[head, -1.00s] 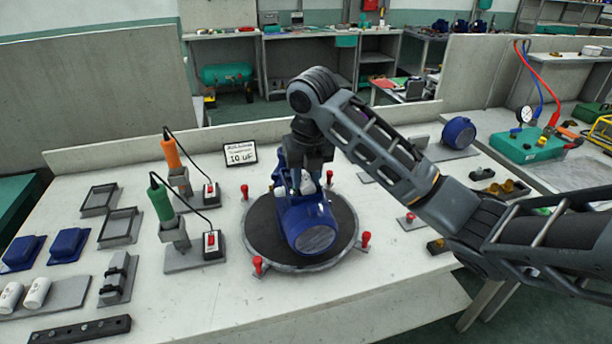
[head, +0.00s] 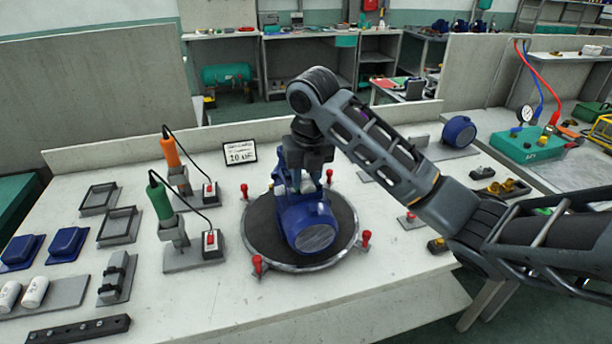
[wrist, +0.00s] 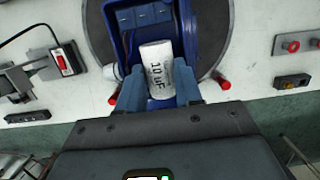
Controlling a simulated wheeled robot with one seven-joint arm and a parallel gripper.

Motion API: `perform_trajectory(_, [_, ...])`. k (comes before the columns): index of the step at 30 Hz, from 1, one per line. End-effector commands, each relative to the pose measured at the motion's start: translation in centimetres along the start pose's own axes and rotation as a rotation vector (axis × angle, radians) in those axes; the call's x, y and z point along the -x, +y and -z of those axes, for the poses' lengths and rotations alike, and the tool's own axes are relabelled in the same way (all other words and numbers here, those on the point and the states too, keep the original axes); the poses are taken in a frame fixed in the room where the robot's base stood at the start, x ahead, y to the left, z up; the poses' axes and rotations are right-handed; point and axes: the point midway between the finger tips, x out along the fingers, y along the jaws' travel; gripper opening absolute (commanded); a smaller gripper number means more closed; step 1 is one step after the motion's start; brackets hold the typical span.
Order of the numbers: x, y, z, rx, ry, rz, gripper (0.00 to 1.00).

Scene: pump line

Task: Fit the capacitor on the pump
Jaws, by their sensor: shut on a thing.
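The blue pump (head: 308,222) sits on the round dark turntable (head: 262,236) in the middle of the bench. My gripper (head: 307,180) is over the pump's back part, pointing down. In the wrist view my gripper (wrist: 160,92) is shut on a white capacitor (wrist: 158,68) marked 10 µF, held at the pump's open blue box (wrist: 132,52). A white rounded end of another part shows left of the fingers. I cannot tell whether the capacitor touches the box floor. In the head view the arm and pump mostly hide the capacitor.
A sign (head: 240,153) reading 10 µF stands behind the turntable. Red-knobbed clamps (head: 365,239) ring the turntable. Green (head: 160,200) and orange (head: 171,150) tools stand at left. Two white capacitors (head: 35,291) lie on a grey tray at front left.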

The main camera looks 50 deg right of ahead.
Motion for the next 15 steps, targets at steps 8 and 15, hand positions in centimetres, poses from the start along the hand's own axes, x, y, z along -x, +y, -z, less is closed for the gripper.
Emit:
perform_trajectory(8, [-0.12, 0.01, 0.04, 0.0, 0.0, 0.0, 0.52])
perform_trajectory(15, [-0.13, -0.08, 0.05, -0.001, 0.002, 0.002, 0.64])
